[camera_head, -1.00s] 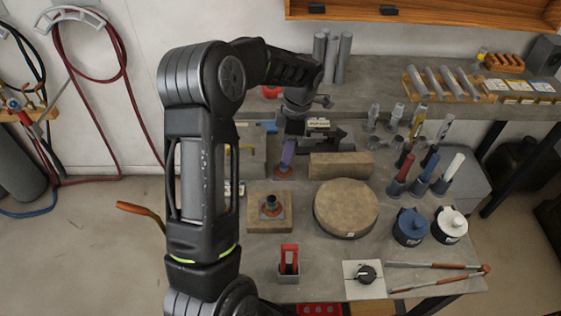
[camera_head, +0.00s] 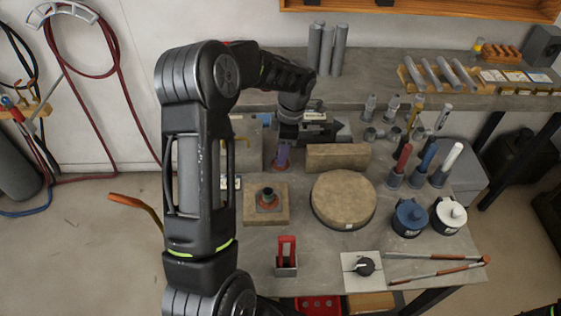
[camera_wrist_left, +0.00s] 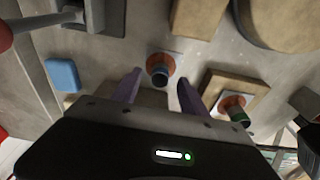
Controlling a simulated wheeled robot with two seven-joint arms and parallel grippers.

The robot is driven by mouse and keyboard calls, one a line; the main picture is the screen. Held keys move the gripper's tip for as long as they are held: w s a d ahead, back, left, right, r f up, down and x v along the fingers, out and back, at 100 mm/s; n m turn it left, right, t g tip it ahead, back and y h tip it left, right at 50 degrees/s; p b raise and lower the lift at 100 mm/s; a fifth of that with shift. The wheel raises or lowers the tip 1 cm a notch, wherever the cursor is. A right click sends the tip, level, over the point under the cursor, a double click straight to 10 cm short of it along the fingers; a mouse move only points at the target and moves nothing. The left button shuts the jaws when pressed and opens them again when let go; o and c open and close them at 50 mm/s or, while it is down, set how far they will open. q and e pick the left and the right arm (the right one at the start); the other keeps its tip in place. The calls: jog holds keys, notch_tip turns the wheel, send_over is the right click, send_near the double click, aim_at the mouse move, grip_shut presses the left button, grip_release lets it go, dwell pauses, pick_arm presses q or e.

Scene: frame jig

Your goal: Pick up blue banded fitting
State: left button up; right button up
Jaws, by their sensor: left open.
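The blue banded fitting (camera_wrist_left: 158,72) is a short pipe with a dark blue band and an orange-brown flange on a pale square plate. It stands on the grey bench, between the two purple fingers of my left gripper (camera_wrist_left: 159,84) in the left wrist view. The fingers are open and look apart from it. In the head view, my left gripper (camera_head: 283,153) hangs over the fitting's spot, and only part of the orange base (camera_head: 279,168) shows. A similar green banded fitting (camera_wrist_left: 236,108) stands on a tan block, also in the head view (camera_head: 268,199).
A tan bar (camera_head: 338,157) and round tan disc (camera_head: 343,200) lie to the right. A red piece in a holder (camera_head: 286,256) stands in front. A blue block (camera_wrist_left: 62,74) lies left in the wrist view. Blue (camera_head: 410,218) and white (camera_head: 450,215) lidded pots stand farther right.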

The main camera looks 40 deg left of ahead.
pick_arm(q)
notch_tip(320, 180, down, 3)
jog(key=shift+s+a+f+b, duration=0.1)
jog(key=shift+a+f+b, duration=0.05)
jog(key=shift+b, duration=0.25)
grip_shut()
dwell(0.6)
